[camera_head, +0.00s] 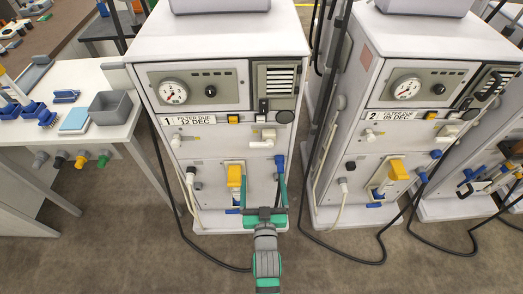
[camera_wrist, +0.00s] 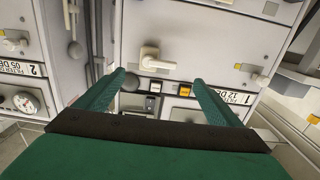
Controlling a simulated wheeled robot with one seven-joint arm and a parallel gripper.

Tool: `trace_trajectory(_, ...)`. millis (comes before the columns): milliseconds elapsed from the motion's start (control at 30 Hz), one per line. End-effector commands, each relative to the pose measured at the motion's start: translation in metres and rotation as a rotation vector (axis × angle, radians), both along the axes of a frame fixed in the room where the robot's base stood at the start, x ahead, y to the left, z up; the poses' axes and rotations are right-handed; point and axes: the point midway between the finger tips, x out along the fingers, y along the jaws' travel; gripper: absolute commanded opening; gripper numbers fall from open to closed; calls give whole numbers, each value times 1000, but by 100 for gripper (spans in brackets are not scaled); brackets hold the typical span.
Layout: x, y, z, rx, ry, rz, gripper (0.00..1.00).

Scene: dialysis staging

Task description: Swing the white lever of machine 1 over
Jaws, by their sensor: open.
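Machine 1 (camera_head: 218,45) is a white cabinet with a "1" label and a round gauge. Its white lever (camera_head: 262,143) is on the front panel, below the yellow button and switch. The lever's handle lies sideways, pointing left from its pivot in the head view. In the upside-down wrist view the lever (camera_wrist: 158,63) points right. My gripper (camera_head: 262,173) is open and empty in front of the panel, below the lever in the head view. In the wrist view its two green fingers (camera_wrist: 158,78) are spread wide, with the lever just beyond the gap between their tips. I see no contact.
A yellow handle (camera_head: 235,178) and a blue-ended fitting (camera_head: 279,162) are low on machine 1, close to my gripper. Machine 2 (camera_head: 420,90) stands to the right, with hoses between. A white table (camera_head: 92,75) with trays is at left. Black cables lie on the floor.

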Motion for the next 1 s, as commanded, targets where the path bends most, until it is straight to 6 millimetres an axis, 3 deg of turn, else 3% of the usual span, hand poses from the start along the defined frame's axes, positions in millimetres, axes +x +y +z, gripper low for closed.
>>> trace_trajectory(100,16,0,7,4,-12,0,88)
trace_trajectory(367,37,1,9,5,-14,1,88)
trace_trajectory(800,104,1,9,7,-13,1,88)
trace_trajectory(1000,123,0,9,6,-13,0,88)
